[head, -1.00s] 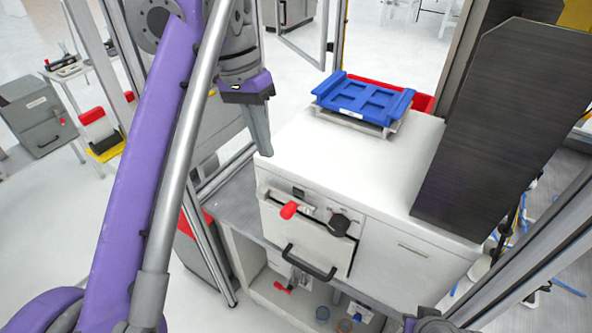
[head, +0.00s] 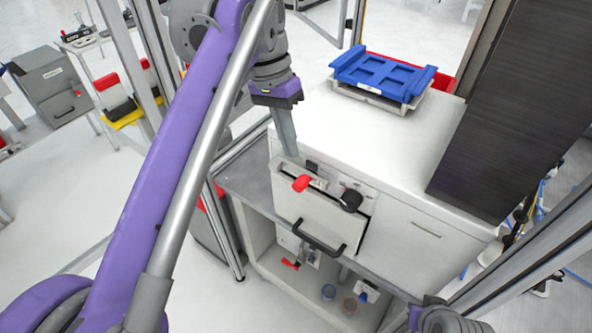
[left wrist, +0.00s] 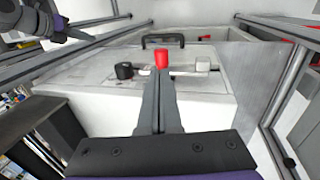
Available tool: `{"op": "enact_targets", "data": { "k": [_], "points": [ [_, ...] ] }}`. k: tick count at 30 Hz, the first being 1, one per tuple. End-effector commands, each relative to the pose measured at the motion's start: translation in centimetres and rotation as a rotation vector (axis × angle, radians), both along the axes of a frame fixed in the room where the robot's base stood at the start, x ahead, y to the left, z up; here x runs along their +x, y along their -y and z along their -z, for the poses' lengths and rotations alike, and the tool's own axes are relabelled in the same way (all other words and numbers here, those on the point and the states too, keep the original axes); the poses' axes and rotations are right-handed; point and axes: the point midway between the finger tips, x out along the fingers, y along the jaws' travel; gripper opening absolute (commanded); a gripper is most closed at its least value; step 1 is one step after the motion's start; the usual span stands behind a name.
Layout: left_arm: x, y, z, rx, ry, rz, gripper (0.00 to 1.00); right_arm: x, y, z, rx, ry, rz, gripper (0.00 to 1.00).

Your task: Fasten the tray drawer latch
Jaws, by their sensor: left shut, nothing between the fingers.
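The tray drawer (head: 318,222) is in the upper left of the white cabinet's front, with a black bar handle (head: 320,240). Along its top edge are a red latch knob (head: 302,183) and a black knob (head: 351,200). A dark gap shows along the drawer's top edge. My left gripper (head: 291,153) is shut and empty, its fingers pointing down just above and left of the red knob. In the left wrist view the fingertips (left wrist: 160,76) line up with the red knob (left wrist: 161,58); contact cannot be told. My right gripper cannot be made out clearly.
A blue tray (head: 383,75) sits on the cabinet top (head: 370,125). A tall dark panel (head: 510,110) stands at the right. Frame posts flank the cabinet. An open shelf below holds small jars (head: 328,292) and another red handle (head: 290,264).

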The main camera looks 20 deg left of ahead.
Motion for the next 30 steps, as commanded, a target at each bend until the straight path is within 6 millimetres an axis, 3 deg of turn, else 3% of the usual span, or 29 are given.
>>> {"op": "enact_targets", "data": {
  "k": [1, 6, 12, 30],
  "points": [
    [-0.1, 0.3, 1.3, 0.000, -0.001, 0.001, 0.00, -0.2, 0.0, 0.4, 0.000, -0.003, 0.000, 0.00],
    [-0.4, 1.0, 4.0, 0.000, 0.000, 0.000, 0.00, -0.3, 0.0, 0.7, 0.000, -0.006, 0.000, 0.00],
    [-0.5, 1.4, 5.8, 0.001, 0.001, 0.000, 0.00, -0.3, 0.0, 0.8, 0.000, -0.007, 0.000, 0.00],
    [-0.6, 1.6, 6.2, 0.021, 0.008, 0.000, 0.00, -0.4, 0.0, 0.8, 0.000, -0.007, 0.000, 0.00]
  ]
}}
